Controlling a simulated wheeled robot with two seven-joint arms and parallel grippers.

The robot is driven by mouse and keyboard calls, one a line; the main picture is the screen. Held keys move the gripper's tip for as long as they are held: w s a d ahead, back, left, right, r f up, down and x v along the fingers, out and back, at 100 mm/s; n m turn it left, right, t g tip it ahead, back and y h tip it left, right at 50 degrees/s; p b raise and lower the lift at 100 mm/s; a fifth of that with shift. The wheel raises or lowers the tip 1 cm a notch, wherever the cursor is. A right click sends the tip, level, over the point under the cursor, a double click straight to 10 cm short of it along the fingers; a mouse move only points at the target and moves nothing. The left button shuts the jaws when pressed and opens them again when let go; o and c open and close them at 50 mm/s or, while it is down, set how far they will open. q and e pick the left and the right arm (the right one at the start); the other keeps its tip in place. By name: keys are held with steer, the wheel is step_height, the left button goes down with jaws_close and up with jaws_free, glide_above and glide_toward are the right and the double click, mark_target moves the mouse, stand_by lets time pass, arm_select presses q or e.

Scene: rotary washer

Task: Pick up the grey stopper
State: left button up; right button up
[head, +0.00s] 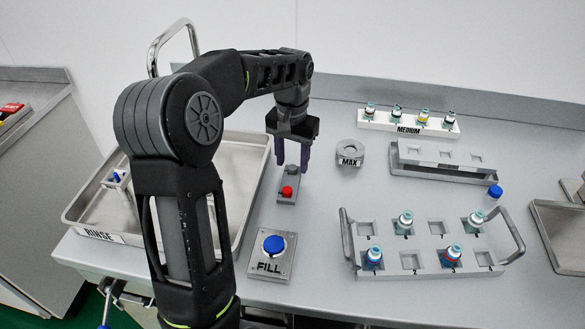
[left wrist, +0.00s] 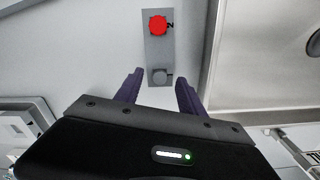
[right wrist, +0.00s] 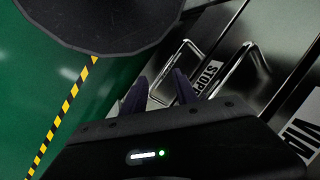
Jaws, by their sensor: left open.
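The grey stopper (head: 292,169) sits in the small grey holder (head: 286,201), at the end away from the red stopper (head: 287,191). In the left wrist view the grey stopper (left wrist: 159,77) is at position 1, and the red stopper (left wrist: 158,25) is at position 2. My left gripper (head: 292,168) is open and points down over the grey stopper. In its wrist view its two purple fingers (left wrist: 158,85) are spread on either side of the stopper, apart from it. My right gripper (right wrist: 160,85) is away from the worktop, over the floor and cabinet front, with its fingers apart and empty.
A rinse tray (head: 243,200) lies left of the holder. A blue FILL button (head: 273,245) is in front. The MAX ring (head: 349,153), a rack with vials (head: 411,260) and the MEDIUM block (head: 405,125) stand to the right. The worktop between holder and rack is clear.

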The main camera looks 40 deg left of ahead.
arm_select(q)
steer(key=shift+f, duration=0.75)
steer(key=shift+c, duration=0.2)
jaws_close()
